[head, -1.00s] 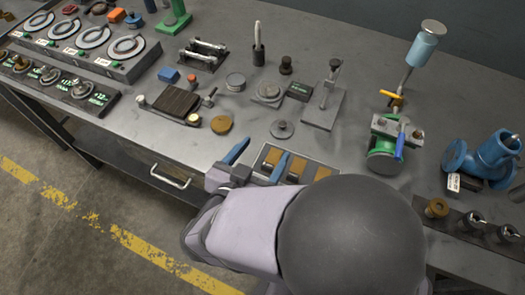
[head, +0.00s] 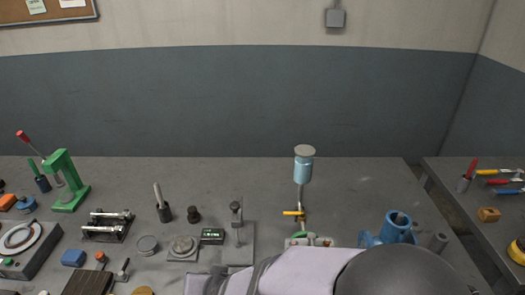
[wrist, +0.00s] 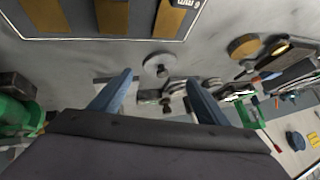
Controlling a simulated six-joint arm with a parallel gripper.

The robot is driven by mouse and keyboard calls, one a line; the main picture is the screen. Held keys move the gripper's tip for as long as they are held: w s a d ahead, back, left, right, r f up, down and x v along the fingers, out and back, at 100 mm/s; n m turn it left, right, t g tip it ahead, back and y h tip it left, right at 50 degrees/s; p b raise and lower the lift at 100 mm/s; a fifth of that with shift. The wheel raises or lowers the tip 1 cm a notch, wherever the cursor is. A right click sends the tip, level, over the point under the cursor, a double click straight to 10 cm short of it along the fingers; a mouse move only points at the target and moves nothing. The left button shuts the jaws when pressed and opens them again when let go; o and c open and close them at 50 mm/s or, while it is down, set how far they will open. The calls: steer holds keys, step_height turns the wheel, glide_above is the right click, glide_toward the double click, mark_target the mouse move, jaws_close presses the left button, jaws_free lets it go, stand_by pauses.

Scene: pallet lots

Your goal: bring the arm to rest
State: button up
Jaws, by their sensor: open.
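My gripper (wrist: 159,79) is open in the wrist view, its two blue fingers apart with nothing held between them. Beyond the fingertips is a grey disc with a knob (wrist: 160,66) on the bench; I cannot tell the exact gap. In the head view my pale arm reaches in along the bottom edge, and its fingers are out of that picture.
The grey bench (head: 355,195) has free room at the back. A green press (head: 66,180), a black-based stand (head: 107,227), a blue-topped upright device (head: 304,165) and a blue pipe fitting (head: 395,228) stand on it. A side bench (head: 480,215) is at right.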

steer(key=s+d+g+p, duration=0.1)
steer(key=d, duration=0.3)
steer(key=s+d+g, duration=0.2)
steer(key=d, duration=0.3)
steer(key=s+d+r+g+p, duration=0.1)
steer(key=s+d+g, duration=0.1)
steer(key=d, duration=0.3)
steer(key=shift+s+d+h+p, duration=0.1)
steer(key=shift+d+h+p, duration=0.15)
steer(key=shift+h+p, duration=0.1)
steer(key=s+d+h, duration=0.1)
steer(key=d, duration=0.3)
steer(key=s+d+g+h, duration=0.1)
steer(key=s+d, duration=0.1)
steer(key=d, duration=0.3)
steer(key=s+d+r+g+h, duration=0.1)
steer(key=d, duration=0.3)
steer(key=shift+s+d+p, duration=0.2)
steer(key=shift+s+p, duration=0.2)
